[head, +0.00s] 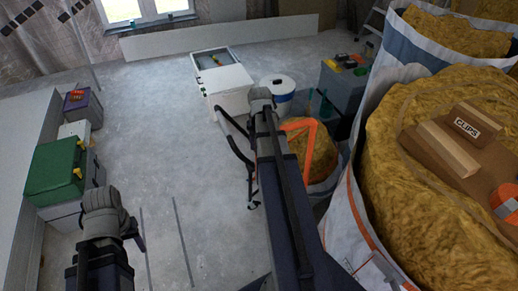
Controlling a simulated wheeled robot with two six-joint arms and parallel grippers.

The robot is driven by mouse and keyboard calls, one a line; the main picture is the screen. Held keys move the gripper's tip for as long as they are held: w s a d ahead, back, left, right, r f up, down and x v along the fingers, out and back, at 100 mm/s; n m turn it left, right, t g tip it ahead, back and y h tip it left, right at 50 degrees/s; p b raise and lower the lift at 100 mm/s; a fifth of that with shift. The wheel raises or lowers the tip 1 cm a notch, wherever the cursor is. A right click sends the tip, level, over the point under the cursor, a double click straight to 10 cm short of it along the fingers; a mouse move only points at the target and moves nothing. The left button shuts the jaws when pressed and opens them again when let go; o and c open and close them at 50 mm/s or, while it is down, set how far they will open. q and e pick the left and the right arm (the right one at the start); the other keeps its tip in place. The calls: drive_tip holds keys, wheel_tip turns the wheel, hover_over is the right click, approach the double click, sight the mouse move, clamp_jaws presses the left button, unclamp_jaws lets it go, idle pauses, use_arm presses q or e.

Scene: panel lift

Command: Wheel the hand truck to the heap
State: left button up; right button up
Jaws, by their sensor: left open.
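Dark curved bars (240,152), with a small foot or wheel at the floor, stand left of my right arm; they look like part of the hand truck. An orange bar frame (309,132) shows right of that arm; I cannot tell whether it joins the bars. My right arm hides what lies between. Large white bags heaped with yellow fibrous fill (420,215) stand at the right. My left gripper (138,240) is at the lower left over bare floor, open, apart from the bars, and partly hidden by its wrist. My right gripper cannot be made out.
A white cabinet (226,90) and a white bucket (281,92) stand beyond the bars. A green-lidded box (57,167) and a purple-topped box (82,108) line the left. Cardboard and a wooden block (448,150) lie on the fill. The floor (160,130) between is clear.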

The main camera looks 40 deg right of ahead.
drive_tip(key=shift+o, duration=0.5)
drive_tip(key=shift+w+d, duration=0.1)
wheel_tip(320, 180, up, 8)
drive_tip(key=p, duration=0.7)
drive_tip(key=shift+f+p, duration=0.1)
drive_tip(key=shift+p, duration=0.3)
drive_tip(key=shift+f, duration=0.1)
drive_tip(key=shift+a, duration=0.2)
